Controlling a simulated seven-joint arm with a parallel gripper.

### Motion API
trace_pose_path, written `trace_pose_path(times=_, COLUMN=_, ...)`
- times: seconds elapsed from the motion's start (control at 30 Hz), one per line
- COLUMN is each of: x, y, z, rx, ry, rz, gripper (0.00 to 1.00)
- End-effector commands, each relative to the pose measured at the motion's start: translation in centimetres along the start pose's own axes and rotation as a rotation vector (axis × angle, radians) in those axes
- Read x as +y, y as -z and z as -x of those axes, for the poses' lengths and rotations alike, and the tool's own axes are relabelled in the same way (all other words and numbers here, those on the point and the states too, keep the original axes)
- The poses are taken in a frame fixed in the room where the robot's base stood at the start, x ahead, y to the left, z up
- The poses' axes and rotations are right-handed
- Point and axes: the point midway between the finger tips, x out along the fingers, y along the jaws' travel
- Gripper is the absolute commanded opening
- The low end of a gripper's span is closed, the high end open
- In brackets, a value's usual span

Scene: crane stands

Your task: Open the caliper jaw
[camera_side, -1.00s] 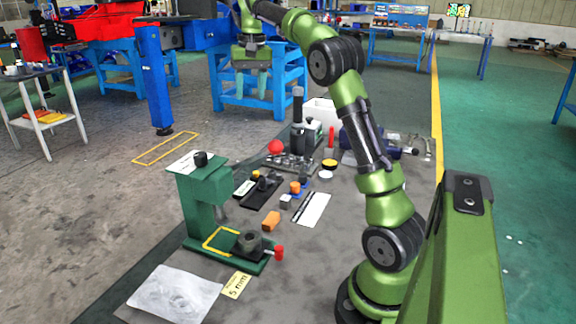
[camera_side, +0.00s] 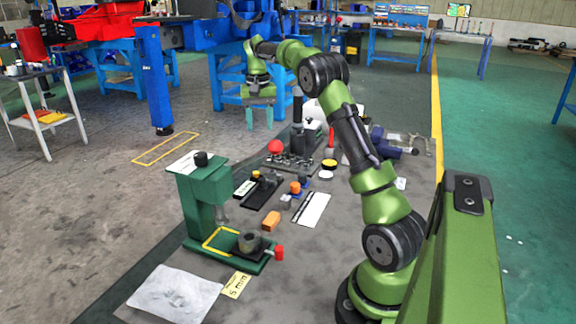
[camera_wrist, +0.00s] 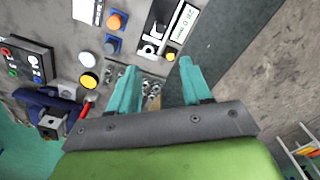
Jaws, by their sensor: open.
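My gripper (camera_side: 260,118) is open and empty, held above the far left part of the table, with its fingers pointing down. In the wrist view my gripper (camera_wrist: 158,66) shows two teal fingers spread apart. A black plate (camera_side: 262,192) with a pale label and a yellow knob lies on the table, nearer the camera than my gripper. In the wrist view this black plate (camera_wrist: 150,42) bears white shapes and lies beyond the fingertips. It may hold the caliper, but I cannot tell its jaw or how it stands.
A red ball (camera_side: 275,147) and a rack of metal pieces (camera_side: 290,162) lie behind the plate. A blue vise (camera_side: 388,148) is at the right. The table's left edge is close to my gripper.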

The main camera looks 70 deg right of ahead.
Motion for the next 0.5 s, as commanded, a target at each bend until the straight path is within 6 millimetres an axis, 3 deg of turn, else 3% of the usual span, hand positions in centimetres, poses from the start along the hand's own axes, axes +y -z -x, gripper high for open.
trace_pose_path(times=0.27, x=0.0, y=0.0, z=-3.2, rx=-0.003, ry=-0.001, rz=0.001, gripper=0.48)
trace_pose_path(times=0.5, x=0.0, y=-0.1, z=-7.9, rx=-0.006, ry=-0.002, rz=0.0, gripper=0.48)
